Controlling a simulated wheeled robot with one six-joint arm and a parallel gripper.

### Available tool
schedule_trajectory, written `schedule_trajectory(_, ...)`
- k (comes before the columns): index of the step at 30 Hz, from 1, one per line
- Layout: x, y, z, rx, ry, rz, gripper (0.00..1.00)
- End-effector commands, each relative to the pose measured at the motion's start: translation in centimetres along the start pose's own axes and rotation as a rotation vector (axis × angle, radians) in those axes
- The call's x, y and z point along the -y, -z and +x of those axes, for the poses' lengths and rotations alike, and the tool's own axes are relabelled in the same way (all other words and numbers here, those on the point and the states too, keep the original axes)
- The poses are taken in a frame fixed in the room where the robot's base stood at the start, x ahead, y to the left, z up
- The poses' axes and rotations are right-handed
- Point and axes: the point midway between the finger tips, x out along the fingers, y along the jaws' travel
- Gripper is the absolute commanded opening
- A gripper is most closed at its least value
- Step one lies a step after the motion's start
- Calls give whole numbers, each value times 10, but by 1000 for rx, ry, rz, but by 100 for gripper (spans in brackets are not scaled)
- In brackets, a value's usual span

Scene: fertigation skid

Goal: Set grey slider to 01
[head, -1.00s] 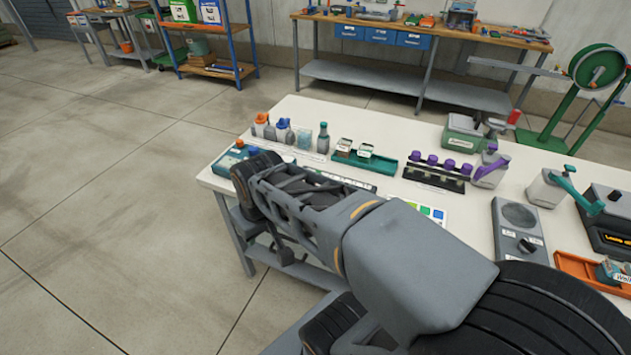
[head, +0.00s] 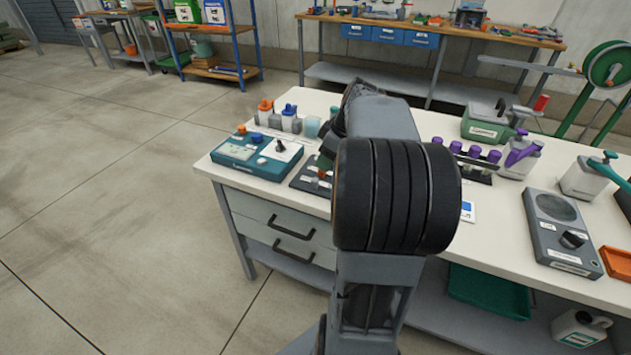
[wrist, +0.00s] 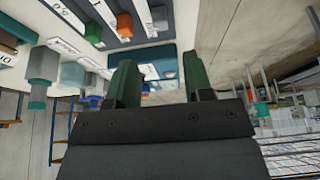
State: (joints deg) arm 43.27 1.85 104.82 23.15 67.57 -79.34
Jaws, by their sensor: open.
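A dark slider panel (head: 303,182) lies on the white bench, beside the teal box, partly hidden by my arm in the head view. In the wrist view the panel (wrist: 112,40) is at the top, with an orange knob (wrist: 94,32), a green knob (wrist: 124,25) and white label strips. I cannot clearly pick out the grey slider or its setting. My gripper (wrist: 160,75) has two green fingers, apart and with nothing between them. In the head view its green fingertips (head: 326,160) are at the panel; I cannot tell whether they touch it.
A teal control box (head: 257,156) with knobs stands left of the panel. Bottles with orange and blue caps (head: 277,118) stand behind. A purple-capped rack (head: 474,160) and a grey device with a dial (head: 562,232) are to the right. Floor at the left is clear.

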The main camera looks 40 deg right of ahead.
Motion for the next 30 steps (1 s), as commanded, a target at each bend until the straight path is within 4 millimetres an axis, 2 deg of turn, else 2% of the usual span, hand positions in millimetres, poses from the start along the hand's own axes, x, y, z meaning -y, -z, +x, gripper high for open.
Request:
schedule_trajectory(1, 1, -1, 14, 2, 5, -1, 47)
schedule_trajectory(6, 1, 0, 45, 1, 4, 0, 47)
schedule_trajectory(12, 1, 0, 72, 1, 3, 0, 47)
schedule_trajectory(19, 1, 0, 86, 1, 1, -1, 47)
schedule_trajectory(30, 1, 1, 88, 1, 0, 0, 45)
